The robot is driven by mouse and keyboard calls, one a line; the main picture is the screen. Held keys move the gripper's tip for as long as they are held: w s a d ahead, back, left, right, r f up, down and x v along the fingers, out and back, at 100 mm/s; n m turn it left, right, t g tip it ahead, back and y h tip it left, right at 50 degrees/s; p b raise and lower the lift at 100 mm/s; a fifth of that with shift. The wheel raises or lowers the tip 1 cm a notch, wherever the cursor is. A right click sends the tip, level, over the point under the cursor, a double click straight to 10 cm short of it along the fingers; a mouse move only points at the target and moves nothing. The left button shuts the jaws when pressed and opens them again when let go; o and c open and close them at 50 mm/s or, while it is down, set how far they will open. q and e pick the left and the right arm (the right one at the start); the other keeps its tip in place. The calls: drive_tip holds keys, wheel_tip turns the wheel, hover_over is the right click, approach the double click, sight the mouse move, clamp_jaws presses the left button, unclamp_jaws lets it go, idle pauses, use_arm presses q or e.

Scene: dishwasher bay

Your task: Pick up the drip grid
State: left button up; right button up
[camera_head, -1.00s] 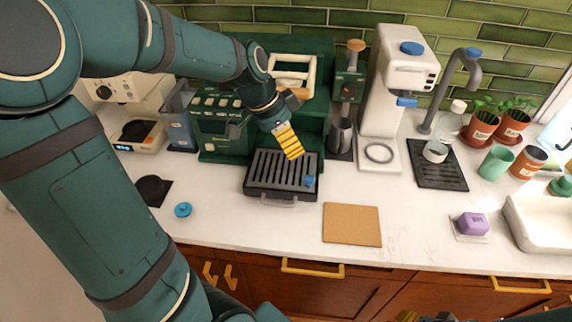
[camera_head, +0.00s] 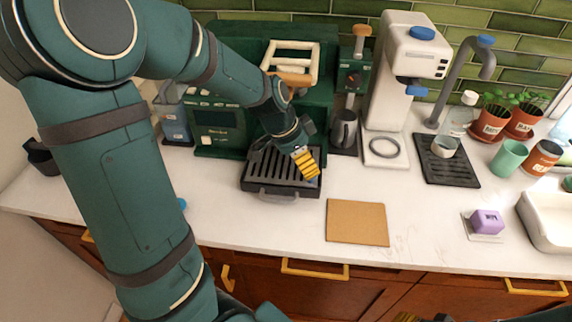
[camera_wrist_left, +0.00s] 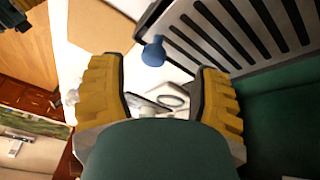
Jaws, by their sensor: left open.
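The drip grid (camera_head: 268,172) is a dark slatted plate with a blue knob at its right side. It lies in the black tray in front of the green coffee machine. My left gripper (camera_head: 312,166) is over the right end of the grid, at the knob, which it mostly hides in the head view. In the left wrist view, the open left gripper (camera_wrist_left: 155,72) has one yellow finger on each side, with the blue knob (camera_wrist_left: 153,51) just beyond the gap and the grid (camera_wrist_left: 238,32) at upper right. Only a bit of my right gripper (camera_head: 420,318) shows at the bottom edge.
The green machine (camera_head: 218,137) stands behind the tray. A cork mat (camera_head: 357,222) lies at front right. A purple item (camera_head: 487,221) is farther right. The counter between is clear.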

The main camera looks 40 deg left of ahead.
use_arm(q)
drive_tip(key=x, duration=0.4)
drive_tip(key=shift+d+f+b, duration=0.3)
drive_tip(key=shift+d+b, duration=0.1)
drive_tip(key=shift+d, duration=0.05)
clamp_jaws()
